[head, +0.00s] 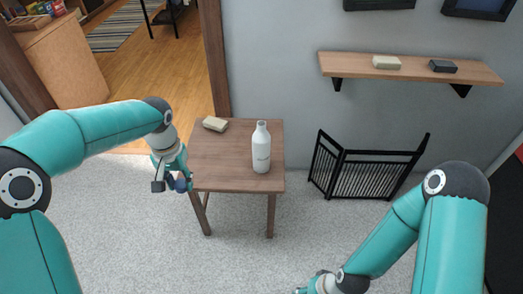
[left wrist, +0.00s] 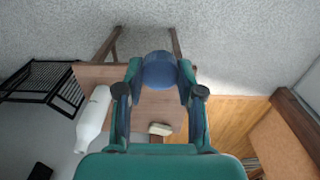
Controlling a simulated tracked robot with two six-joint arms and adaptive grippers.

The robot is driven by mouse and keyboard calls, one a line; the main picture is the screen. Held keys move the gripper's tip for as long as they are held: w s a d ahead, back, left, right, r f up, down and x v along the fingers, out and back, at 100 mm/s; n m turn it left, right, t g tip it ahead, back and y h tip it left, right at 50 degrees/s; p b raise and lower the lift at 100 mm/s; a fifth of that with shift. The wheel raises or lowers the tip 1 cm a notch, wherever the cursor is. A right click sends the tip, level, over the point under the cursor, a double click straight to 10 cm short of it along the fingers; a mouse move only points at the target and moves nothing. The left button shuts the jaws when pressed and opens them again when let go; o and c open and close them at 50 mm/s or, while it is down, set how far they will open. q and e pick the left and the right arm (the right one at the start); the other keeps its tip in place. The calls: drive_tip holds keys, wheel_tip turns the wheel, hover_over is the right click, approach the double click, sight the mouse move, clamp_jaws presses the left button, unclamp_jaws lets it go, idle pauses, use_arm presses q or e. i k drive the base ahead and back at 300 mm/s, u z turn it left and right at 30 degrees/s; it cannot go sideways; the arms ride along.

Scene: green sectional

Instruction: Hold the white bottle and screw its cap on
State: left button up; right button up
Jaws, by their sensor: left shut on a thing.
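The white bottle (head: 261,150) stands upright near the right side of a small wooden table (head: 228,180). No cap shows on its neck. It also appears in the left wrist view (left wrist: 93,119), left of the fingers. My left gripper (head: 175,180) is just off the table's left edge, to the left of the bottle and apart from it. It is shut on a round blue cap (left wrist: 159,70), seen between its fingertips in the left wrist view. My right gripper (head: 303,290) is at the bottom edge, mostly cut off, so its fingers cannot be made out.
A beige block (head: 215,124) lies at the table's back left. A black folding gate (head: 368,166) stands right of the table. A wall shelf (head: 415,68) holds a beige block and a dark block. Carpet around the front of the table is clear.

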sight(260, 138)
drive_tip(key=i, duration=0.9)
drive_tip(key=z, duration=0.05)
